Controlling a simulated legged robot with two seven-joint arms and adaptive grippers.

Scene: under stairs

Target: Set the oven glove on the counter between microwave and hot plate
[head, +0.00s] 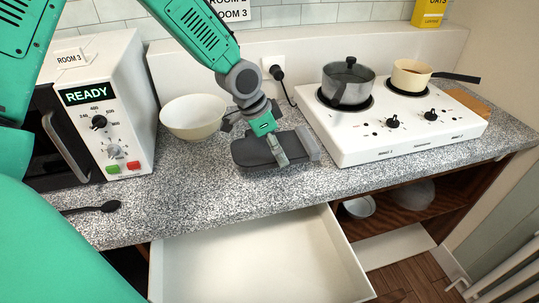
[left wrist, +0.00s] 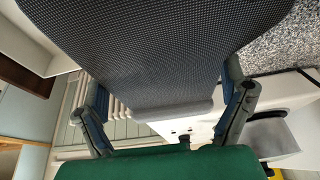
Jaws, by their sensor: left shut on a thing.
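The dark grey oven glove (head: 252,152) with a lighter grey cuff is over the counter (head: 215,195), between the microwave (head: 120,100) and the hot plate (head: 395,130). It lies roughly flat, its cuff end close to the hot plate's left side. I cannot tell whether it touches the counter. My left gripper (head: 280,150) reaches down from above and is shut on the glove near the cuff. In the left wrist view the glove (left wrist: 160,50) fills the upper middle, between my fingers. My right gripper is not in view.
A cream bowl (head: 193,117) stands behind and left of the glove. A pot (head: 348,83) and a cream pan (head: 411,75) sit on the hot plate. A black spoon (head: 95,208) lies before the microwave. An open white drawer (head: 260,262) juts out below the counter.

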